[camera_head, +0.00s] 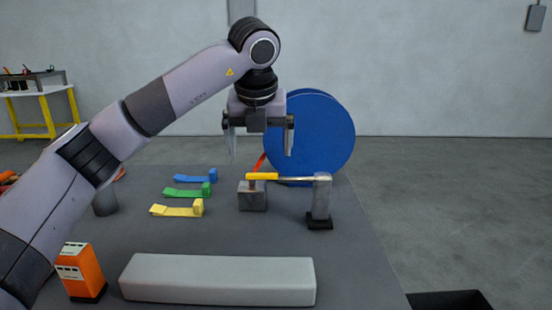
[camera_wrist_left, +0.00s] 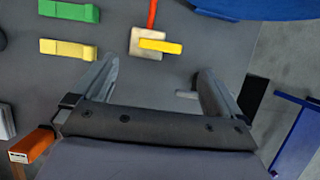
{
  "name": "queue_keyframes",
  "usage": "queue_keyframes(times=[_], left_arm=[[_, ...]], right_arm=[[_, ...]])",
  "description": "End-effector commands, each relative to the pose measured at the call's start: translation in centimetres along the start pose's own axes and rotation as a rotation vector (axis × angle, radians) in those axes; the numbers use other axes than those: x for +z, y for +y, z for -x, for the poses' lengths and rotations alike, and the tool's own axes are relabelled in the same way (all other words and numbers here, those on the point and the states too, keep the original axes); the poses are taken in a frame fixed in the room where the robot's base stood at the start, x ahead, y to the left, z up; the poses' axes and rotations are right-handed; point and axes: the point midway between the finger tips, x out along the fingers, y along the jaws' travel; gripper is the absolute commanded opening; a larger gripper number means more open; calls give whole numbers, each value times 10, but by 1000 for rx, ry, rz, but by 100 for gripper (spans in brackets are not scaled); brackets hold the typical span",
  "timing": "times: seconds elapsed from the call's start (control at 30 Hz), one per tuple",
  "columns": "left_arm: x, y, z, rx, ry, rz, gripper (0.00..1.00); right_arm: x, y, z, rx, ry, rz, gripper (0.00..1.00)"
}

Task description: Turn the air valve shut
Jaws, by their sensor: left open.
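A grey metal block (camera_head: 252,197) stands on the table with a yellow grip (camera_head: 262,176) above it. A silver bar (camera_head: 304,179) runs from the yellow grip to an upright metal post (camera_head: 321,200) at the right. A thin red piece (camera_head: 259,163) slants up behind the block; I cannot tell which part is the air valve's handle. In the left wrist view, the yellow grip (camera_wrist_left: 160,45) and red piece (camera_wrist_left: 152,13) lie beyond the fingertips. My left gripper (camera_head: 260,146) is open and empty, pointing down above the block, apart from it. My right gripper is not in view.
A large blue disc (camera_head: 318,138) stands behind the block. Blue (camera_head: 195,176), green (camera_head: 192,190) and yellow (camera_head: 180,208) pieces lie to the left. A long grey bar (camera_head: 217,280) and an orange box (camera_head: 82,272) lie in front.

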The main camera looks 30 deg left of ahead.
Motion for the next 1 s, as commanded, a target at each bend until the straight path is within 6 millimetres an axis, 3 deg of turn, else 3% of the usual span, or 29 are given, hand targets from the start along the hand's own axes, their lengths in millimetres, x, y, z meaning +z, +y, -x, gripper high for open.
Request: queue_keyframes(times=[0.5, 0.87, 0.9, 1.0], left_arm=[[0, 0, -63, 0, 2, 0, 100], [0, 0, -72, -1, 1, -1, 100], [0, 0, -72, -1, 1, -1, 97], [0, 0, -72, -1, 1, -1, 64]], right_arm=[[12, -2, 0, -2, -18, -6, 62], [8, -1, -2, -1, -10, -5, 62], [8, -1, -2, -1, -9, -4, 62], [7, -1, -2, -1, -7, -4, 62]])
